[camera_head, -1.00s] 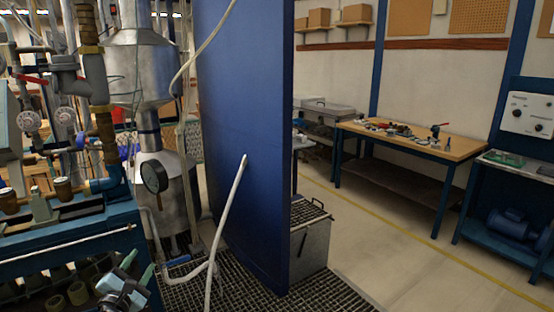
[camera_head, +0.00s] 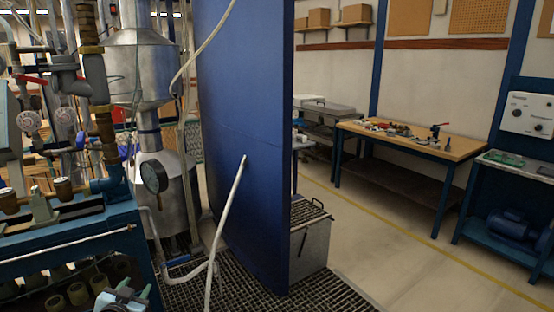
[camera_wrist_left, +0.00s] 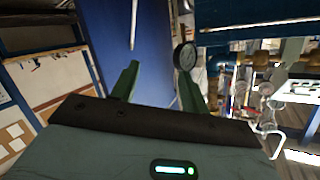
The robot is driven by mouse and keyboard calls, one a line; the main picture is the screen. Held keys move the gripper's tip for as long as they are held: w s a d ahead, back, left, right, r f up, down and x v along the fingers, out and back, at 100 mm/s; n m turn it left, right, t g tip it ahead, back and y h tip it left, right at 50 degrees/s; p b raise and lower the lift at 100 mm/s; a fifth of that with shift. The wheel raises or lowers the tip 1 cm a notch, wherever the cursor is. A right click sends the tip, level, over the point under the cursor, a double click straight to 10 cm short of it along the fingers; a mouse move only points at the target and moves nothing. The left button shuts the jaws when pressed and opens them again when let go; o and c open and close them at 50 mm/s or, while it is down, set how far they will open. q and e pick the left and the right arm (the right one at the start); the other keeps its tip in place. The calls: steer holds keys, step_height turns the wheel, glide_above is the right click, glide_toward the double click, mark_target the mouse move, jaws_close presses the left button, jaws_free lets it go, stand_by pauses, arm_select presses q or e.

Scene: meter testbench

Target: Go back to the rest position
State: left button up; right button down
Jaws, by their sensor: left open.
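My left gripper (camera_head: 122,300) shows only in part at the bottom left edge of the head view, in front of the blue bench. In the left wrist view the two green fingers of the left gripper (camera_wrist_left: 158,84) stand apart with nothing between them. A round dark gauge (camera_head: 154,177) hangs beside the metal tank; in the left wrist view the gauge (camera_wrist_left: 186,57) shows beyond the right finger. My right gripper is in neither view.
A blue testbench (camera_head: 75,245) with pipes and valves stands at the left. A tall blue panel (camera_head: 243,130) rises in the middle, with a white hose (camera_head: 225,230) in front. A wooden-topped worktable (camera_head: 410,138) stands behind at the right. The floor at the right is clear.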

arm_select(q)
steer(key=s+d+f+g+h, duration=0.1)
steer(key=s+d+f+g, duration=0.1)
steer(key=s+d+f, duration=0.6)
steer(key=s+d+f+g+h, duration=0.1)
steer(key=s+d+f, duration=0.2)
steer(key=s+f, duration=0.85)
steer(key=s+d+g, duration=0.1)
steer(key=s+d, duration=0.2)
steer(key=s, duration=0.9)
steer(key=s+d+n+g+h, duration=0.1)
steer(key=s+d, duration=0.3)
steer(key=s, duration=0.9)
steer(key=shift+s+g+h, duration=0.15)
steer(key=shift+g+h, duration=0.15)
steer(key=shift+g, duration=0.4)
